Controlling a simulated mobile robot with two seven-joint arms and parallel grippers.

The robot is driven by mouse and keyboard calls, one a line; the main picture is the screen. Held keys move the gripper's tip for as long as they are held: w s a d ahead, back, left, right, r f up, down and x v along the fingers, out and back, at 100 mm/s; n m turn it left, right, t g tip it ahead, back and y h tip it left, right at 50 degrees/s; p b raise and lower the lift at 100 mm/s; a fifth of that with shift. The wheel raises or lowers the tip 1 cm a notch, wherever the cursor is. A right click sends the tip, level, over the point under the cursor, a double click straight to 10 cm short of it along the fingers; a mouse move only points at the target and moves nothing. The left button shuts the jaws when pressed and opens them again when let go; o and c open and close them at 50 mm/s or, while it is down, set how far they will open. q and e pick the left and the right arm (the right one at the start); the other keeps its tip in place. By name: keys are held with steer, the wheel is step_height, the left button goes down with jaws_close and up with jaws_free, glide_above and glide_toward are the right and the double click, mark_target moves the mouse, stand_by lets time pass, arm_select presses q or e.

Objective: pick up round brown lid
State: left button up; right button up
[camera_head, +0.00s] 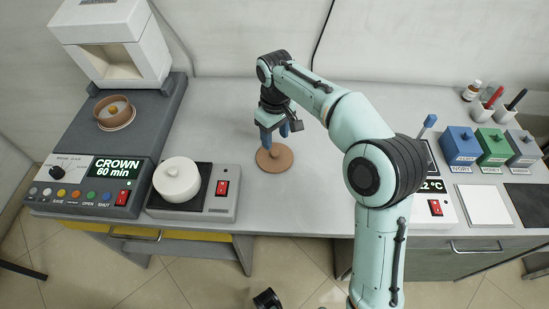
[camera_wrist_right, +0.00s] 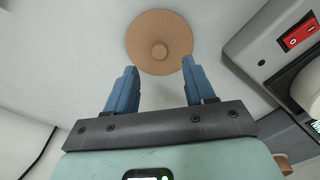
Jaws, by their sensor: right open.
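The round brown lid (camera_head: 275,160) lies flat on the grey table, between the hotplate unit and my right arm. In the right wrist view the lid (camera_wrist_right: 159,42) shows as a disc with a small round knob in its middle. My right gripper (camera_head: 278,133) points down just above the lid. In the right wrist view its blue fingers (camera_wrist_right: 158,80) are open and apart, with nothing between them; the lid shows just beyond the fingertips. My left gripper is not clearly visible.
A hotplate unit (camera_head: 222,206) bears a white lidded pot (camera_head: 177,180) left of the lid. Further left, a grey console (camera_head: 142,133) holds a brown bowl (camera_head: 114,112). Blue, green and grey boxes (camera_head: 494,147) stand at right. The table behind the lid is clear.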

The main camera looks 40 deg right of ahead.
mark_target(275, 152)
steer(key=f+b, duration=0.1)
steer(key=f, duration=0.5)
steer(key=shift+w+d+f+b, duration=0.1)
steer(key=shift+w+f+b, duration=0.1)
steer(key=shift+f+b, duration=0.2)
jaws_close()
